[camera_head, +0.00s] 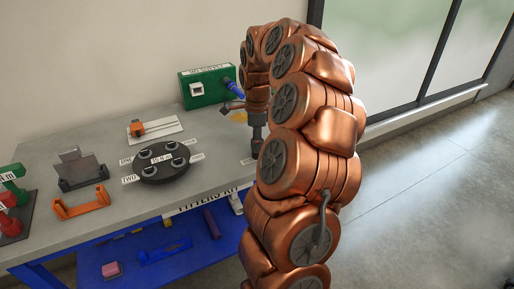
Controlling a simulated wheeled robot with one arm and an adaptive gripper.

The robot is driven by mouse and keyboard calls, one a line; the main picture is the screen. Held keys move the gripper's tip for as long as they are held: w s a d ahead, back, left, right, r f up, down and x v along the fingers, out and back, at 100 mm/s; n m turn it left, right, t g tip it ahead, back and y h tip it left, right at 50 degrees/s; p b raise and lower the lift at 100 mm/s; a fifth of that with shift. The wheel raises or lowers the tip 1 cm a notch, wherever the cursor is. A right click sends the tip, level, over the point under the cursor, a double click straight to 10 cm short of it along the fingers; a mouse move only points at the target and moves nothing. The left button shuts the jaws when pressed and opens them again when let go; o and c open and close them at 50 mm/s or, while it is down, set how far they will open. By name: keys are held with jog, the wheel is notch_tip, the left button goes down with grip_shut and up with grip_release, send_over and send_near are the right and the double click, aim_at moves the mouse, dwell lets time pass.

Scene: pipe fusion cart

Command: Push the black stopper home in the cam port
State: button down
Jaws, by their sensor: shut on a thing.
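My copper arm arches over the right end of the grey bench. My dark gripper (257,141) points down there, low over the bench top. It is shut on a small dark thing at its tips, which appears to be the black stopper, mostly hidden by the fingers. A small white label lies on the bench just left of the fingertips. I cannot read it or make out the cam port, and I cannot tell how deep the stopper sits.
A black round plate (155,171) with several ports and labels lies mid-bench. A green box (207,88) stands behind. An orange piece on a white board (155,131), an orange bracket (81,206) and a clear-backed holder (82,182) are left. The blue lower shelf (190,254) holds loose parts.

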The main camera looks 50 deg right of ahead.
jog(key=shift+r, duration=0.1)
jog(key=shift+r, duration=2.4)
jog(key=shift+a, duration=0.1)
